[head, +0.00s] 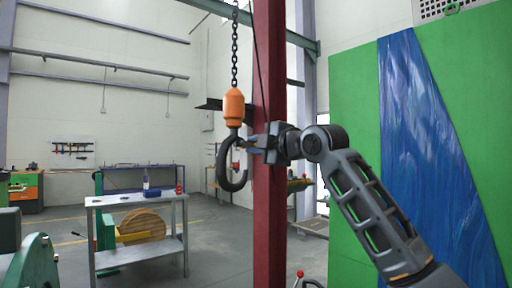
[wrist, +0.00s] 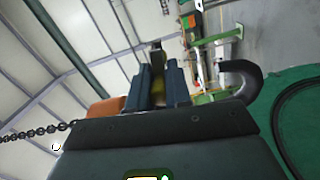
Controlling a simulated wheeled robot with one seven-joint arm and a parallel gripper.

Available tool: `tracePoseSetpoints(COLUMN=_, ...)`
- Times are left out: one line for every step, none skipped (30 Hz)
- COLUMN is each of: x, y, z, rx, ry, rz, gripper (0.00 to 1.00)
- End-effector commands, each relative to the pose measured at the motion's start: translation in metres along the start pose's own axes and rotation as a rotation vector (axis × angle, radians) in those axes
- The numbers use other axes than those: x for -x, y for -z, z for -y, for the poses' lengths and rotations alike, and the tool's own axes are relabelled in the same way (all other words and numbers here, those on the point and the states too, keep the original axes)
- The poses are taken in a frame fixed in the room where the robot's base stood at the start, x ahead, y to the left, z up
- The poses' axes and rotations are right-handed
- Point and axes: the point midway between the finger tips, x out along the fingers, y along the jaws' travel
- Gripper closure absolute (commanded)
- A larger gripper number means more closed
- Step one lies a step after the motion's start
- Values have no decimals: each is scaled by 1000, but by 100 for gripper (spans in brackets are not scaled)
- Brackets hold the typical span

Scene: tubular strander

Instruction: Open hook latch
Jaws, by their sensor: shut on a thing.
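A dark crane hook (head: 226,170) hangs below an orange hook block (head: 234,106) on a chain (head: 235,50). My gripper (head: 250,142) reaches in from the right at the hook's upper opening, just below the block. In the wrist view my gripper (wrist: 158,80) is shut on a narrow yellowish piece, which seems to be the hook latch (wrist: 157,66). The curved hook (wrist: 243,76) shows to the right there, and the orange block (wrist: 106,106) to the left. The fingers hide most of the latch, so its angle cannot be told.
A red steel column (head: 269,215) stands close behind my gripper. A green panel with a blue sheet (head: 425,130) is at the right. A grey workbench (head: 140,198) and a wooden reel (head: 142,225) stand at the left, with open floor around them.

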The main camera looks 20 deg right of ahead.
Motion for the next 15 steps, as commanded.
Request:
tracePoseSetpoints(x=0, y=1, z=1, rx=0, ry=2, rz=-1, gripper=100)
tracePoseSetpoints(x=0, y=1, z=1, rx=0, ry=2, rz=-1, gripper=100)
tracePoseSetpoints(x=0, y=1, z=1, rx=0, ry=2, rz=-1, gripper=100)
tracePoseSetpoints(x=0, y=1, z=1, rx=-1, ry=2, rz=-1, gripper=100)
tracePoseSetpoints(x=0, y=1, z=1, rx=-1, ry=2, rz=-1, gripper=100)
tracePoseSetpoints(x=0, y=1, z=1, rx=-1, ry=1, rz=-1, gripper=80)
tracePoseSetpoints(x=0, y=1, z=1, rx=-1, ry=1, rz=-1, gripper=78)
tracePoseSetpoints(x=0, y=1, z=1, rx=-1, ry=1, rz=-1, gripper=75)
tracePoseSetpoints(x=0, y=1, z=1, rx=-1, ry=1, rz=-1, gripper=71)
tracePoseSetpoints(x=0, y=1, z=1, rx=-1, ry=1, rz=-1, gripper=68)
tracePoseSetpoints(x=0, y=1, z=1, rx=-1, ry=1, rz=-1, gripper=65)
tracePoseSetpoints(x=0, y=0, z=1, rx=-1, ry=1, rz=-1, gripper=61)
tracePoseSetpoints(x=0, y=0, z=0, rx=-1, ry=1, rz=-1, gripper=58)
tracePoseSetpoints(x=0, y=0, z=0, rx=-1, ry=0, rz=-1, gripper=56)
tracePoseSetpoints(x=0, y=0, z=0, rx=-1, ry=0, rz=-1, gripper=56)
